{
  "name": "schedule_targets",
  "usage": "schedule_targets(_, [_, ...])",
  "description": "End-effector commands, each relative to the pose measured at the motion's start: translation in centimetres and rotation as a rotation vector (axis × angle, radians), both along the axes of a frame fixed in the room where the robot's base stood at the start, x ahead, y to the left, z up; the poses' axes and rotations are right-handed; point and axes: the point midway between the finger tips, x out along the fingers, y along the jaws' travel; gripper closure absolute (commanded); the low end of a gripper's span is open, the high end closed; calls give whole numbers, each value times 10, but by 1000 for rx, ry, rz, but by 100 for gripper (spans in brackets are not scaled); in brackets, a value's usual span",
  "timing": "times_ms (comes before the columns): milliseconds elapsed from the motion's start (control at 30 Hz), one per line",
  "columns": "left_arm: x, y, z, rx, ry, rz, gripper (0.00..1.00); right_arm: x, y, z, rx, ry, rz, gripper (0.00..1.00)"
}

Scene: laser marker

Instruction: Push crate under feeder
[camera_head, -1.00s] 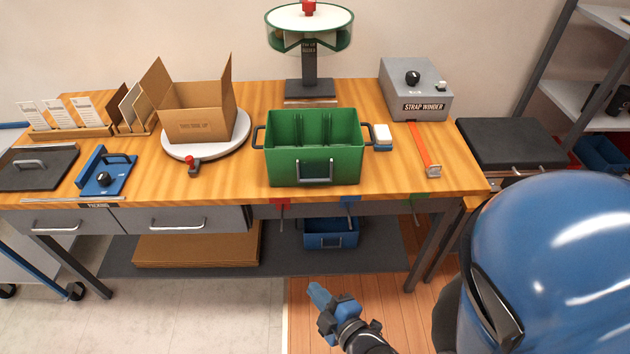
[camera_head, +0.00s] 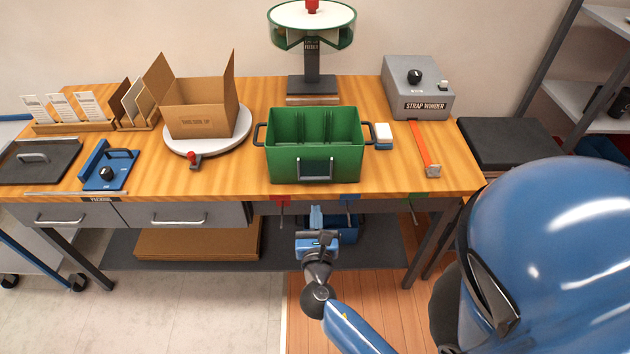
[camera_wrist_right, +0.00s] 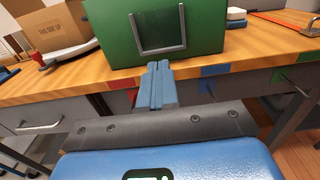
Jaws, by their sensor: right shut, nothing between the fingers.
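The green crate (camera_head: 287,163) stands upright on the wooden table, near its front edge, with a grey handle on its front face. It also shows in the right wrist view (camera_wrist_right: 205,30). The feeder (camera_head: 311,62), a round drum on a dark post, stands behind the crate at the back of the table. My right gripper (camera_head: 316,210) is shut and empty in front of the table's front edge, just below the crate's front. In the right wrist view its closed fingers (camera_wrist_right: 160,75) point toward the crate's handle, apparently without touching. My left gripper is not in view.
A cardboard box (camera_head: 200,120) sits on a white turntable (camera_head: 235,138) left of the crate. A white-and-blue brush (camera_head: 383,136), an orange strap (camera_head: 422,142) and the strap winder (camera_head: 417,90) are to the right. Bare tabletop (camera_head: 270,95) lies behind the crate.

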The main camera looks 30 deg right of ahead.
Motion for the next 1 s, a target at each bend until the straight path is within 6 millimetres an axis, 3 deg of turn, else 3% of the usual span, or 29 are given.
schedule_targets(300, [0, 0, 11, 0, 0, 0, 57, 52, -33, 2, 1, -2, -3, 100])
schedule_targets(500, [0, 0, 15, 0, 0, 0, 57, 77, -48, 2, 2, -1, -1, 100])
schedule_targets(700, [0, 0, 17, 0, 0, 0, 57, 90, -55, 1, 2, -1, 1, 100])
schedule_targets(1000, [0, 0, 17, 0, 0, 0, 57, 94, -57, 0, 2, 0, 2, 100])
